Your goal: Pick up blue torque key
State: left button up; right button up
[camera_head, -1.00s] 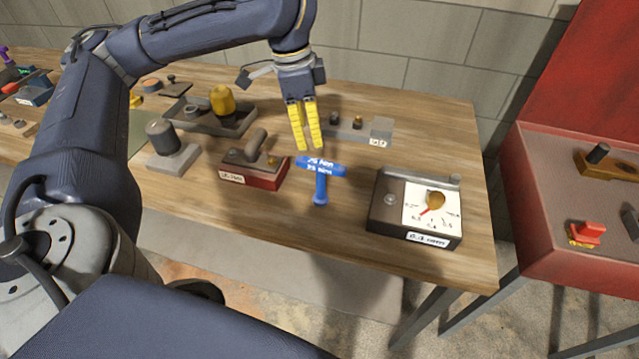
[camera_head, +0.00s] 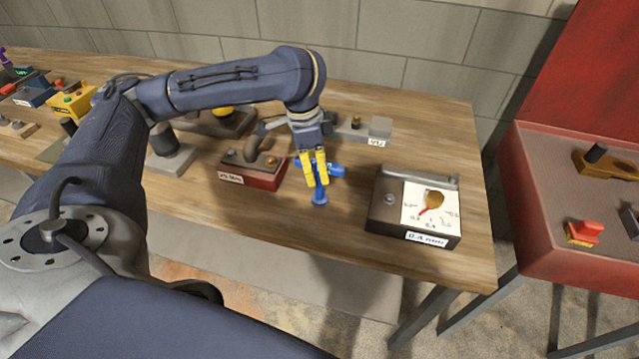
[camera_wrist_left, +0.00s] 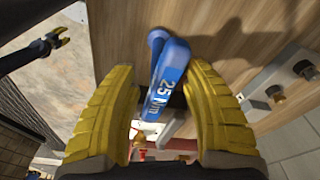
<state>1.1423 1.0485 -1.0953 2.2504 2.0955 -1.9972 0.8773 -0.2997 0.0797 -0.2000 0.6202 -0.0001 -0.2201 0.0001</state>
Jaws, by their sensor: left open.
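The blue torque key (camera_head: 319,195) has a T-shaped handle and sits on the wooden table, its crossbar partly hidden behind my left gripper (camera_head: 315,178). My left gripper points down at it with yellow fingers open. In the left wrist view, the blue torque key (camera_wrist_left: 168,75), marked "25 Nm", lies between the open fingers of my left gripper (camera_wrist_left: 163,105), with gaps beside it. My right gripper (camera_wrist_left: 58,38) shows small at the upper left of the left wrist view; its jaw opening is too small to judge.
A red-based block (camera_head: 250,177) with a grey handle stands left of the key. A dark gauge box (camera_head: 388,212) with a white dial stands to the right. A grey block (camera_head: 380,127) is behind. The table's front edge is close; a red cabinet (camera_head: 560,190) stands at right.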

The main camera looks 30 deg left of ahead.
aim_at(320, 184)
pick_arm(q)
jog(key=shift+w+d+f, duration=0.1)
jog(key=shift+d+f, duration=0.05)
jog(key=shift+f, duration=0.75)
jog(key=shift+w+d+f, duration=0.15)
jog(key=shift+d+f, duration=0.05)
jog(key=shift+f, duration=0.7)
jog(key=shift+w+d+f, duration=0.1)
jog(key=shift+d+f, duration=0.05)
jog(key=shift+f, duration=0.75)
jog(key=shift+c, duration=0.6)
grip_shut()
